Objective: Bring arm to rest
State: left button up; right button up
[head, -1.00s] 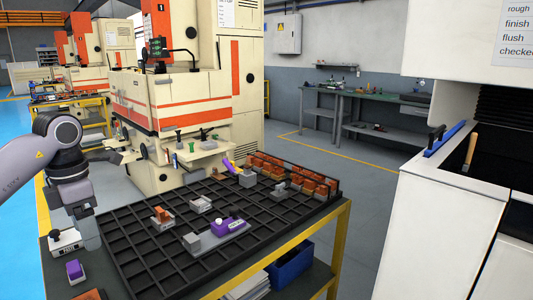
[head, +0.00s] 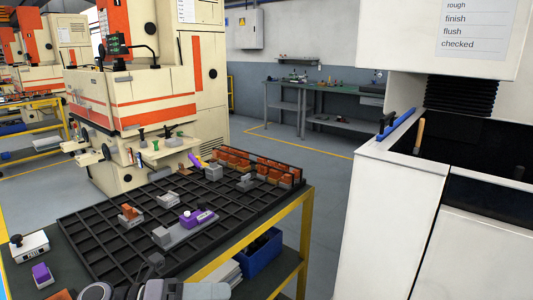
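No task object is named beyond my arm. Grey links of an arm of mine show at the bottom edge, low over the near side of the table; no fingertips can be made out there. Neither gripper is seen. A black grid tray (head: 88,222) lies on the table. Orange-brown copper electrodes stand in a row (head: 240,161) at its far right, and one electrode on a grey holder (head: 130,213) sits nearer. A purple block on a grey fixture (head: 187,228) is near the tray's middle.
A white box with a black knob (head: 29,247) and a purple block (head: 41,273) lie left of the tray. A blue bin (head: 262,254) is on the shelf below. A cream-orange machine (head: 145,105) stands behind, a white cabinet (head: 400,220) at right. Floor between is clear.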

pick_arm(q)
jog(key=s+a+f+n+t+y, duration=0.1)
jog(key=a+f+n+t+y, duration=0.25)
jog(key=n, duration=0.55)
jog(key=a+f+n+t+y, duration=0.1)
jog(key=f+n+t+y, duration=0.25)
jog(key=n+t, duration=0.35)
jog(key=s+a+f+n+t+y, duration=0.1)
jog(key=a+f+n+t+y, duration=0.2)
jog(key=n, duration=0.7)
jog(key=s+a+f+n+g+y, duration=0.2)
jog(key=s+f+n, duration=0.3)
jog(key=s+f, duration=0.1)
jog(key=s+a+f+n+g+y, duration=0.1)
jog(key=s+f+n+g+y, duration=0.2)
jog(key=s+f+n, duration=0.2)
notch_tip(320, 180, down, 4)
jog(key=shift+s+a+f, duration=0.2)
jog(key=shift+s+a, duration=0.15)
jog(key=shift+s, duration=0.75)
